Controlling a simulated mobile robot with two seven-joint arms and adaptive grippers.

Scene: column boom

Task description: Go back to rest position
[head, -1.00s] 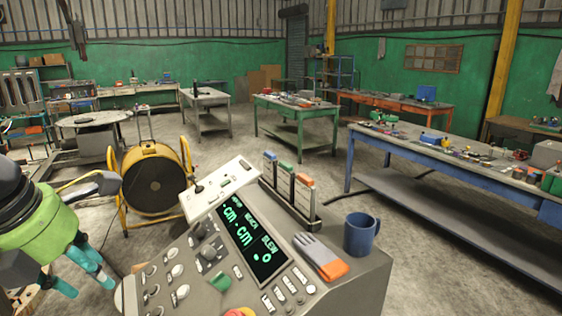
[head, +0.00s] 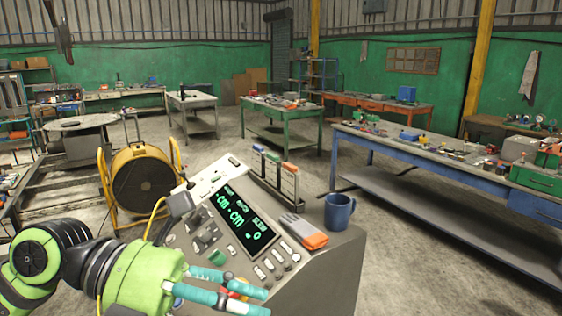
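My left gripper (head: 266,302) is low in the head view, at the front of the grey control console (head: 325,275). Its two teal fingers point right and stand apart, with nothing seen between their tips. They pass in front of a red and yellow button (head: 239,287), partly hiding it; I cannot tell whether they touch it. My green and black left arm comes in from the lower left and covers the console's left front. My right gripper is not in view.
The console carries a lit green display (head: 240,222), knobs, a card rack (head: 275,172), a grey and orange glove (head: 304,232) and a blue mug (head: 339,211). A yellow-framed reel (head: 143,176) stands behind left. A blue workbench (head: 440,155) is at right, with open floor between.

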